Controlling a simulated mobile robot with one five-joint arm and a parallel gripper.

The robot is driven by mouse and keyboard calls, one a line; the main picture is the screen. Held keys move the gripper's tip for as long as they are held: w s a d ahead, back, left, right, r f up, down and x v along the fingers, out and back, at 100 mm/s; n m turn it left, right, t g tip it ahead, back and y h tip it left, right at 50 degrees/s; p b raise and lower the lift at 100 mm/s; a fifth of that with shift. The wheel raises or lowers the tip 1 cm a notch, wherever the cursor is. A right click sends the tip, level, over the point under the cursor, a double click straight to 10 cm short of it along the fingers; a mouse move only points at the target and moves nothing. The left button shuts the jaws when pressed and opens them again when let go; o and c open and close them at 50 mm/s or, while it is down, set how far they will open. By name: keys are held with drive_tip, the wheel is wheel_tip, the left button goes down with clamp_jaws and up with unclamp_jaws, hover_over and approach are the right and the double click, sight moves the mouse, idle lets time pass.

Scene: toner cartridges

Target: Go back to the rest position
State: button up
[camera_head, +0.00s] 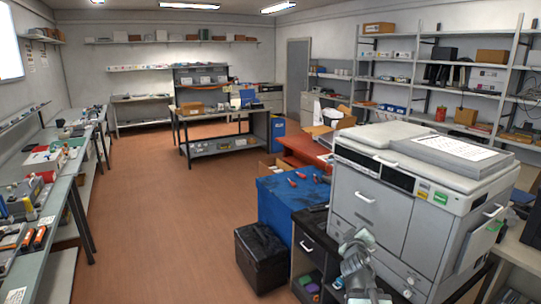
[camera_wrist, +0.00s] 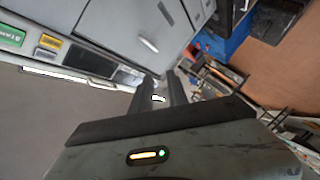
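My gripper (camera_head: 358,243) shows at the bottom of the head view, in front of the lower part of a large grey copier (camera_head: 400,195). It is raised and appears empty, but its fingers are too small to make out. In the wrist view the dark gripper parts (camera_wrist: 158,98) point toward the copier's front (camera_wrist: 125,30), which is seen tilted. I cannot tell whether the fingers are open or shut, or whether they touch the copier.
A blue-topped cabinet (camera_head: 285,200) with small red-handled items stands left of the copier, beside a black bin (camera_head: 262,258). A cluttered bench (camera_head: 70,205) runs along the left wall. The brown floor (camera_head: 165,220) between them is clear. A table (camera_head: 225,130) stands further back.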

drive_tip(key=s+a+f+m+g+y, duration=0.1)
drive_tip(key=s+a+f+m+g, duration=0.3)
drive_tip(key=a+f, duration=0.55)
drive_tip(key=s+a+f+g+y, duration=0.1)
drive_tip(key=s+a+f+g, duration=0.1)
drive_tip(key=s, duration=0.3)
drive_tip(key=s+a+f+m+g+y, duration=0.1)
drive_tip(key=s+a+f+g+y, duration=0.1)
drive_tip(key=s+f+g, duration=0.2)
drive_tip(key=s+a+f+m+g+y, duration=0.1)
drive_tip(key=s+a+f+g, duration=0.2)
drive_tip(key=s, duration=0.5)
drive_tip(key=shift+s+f+g, duration=0.2)
drive_tip(key=shift+f+g, duration=0.25)
drive_tip(key=shift+g, duration=0.45)
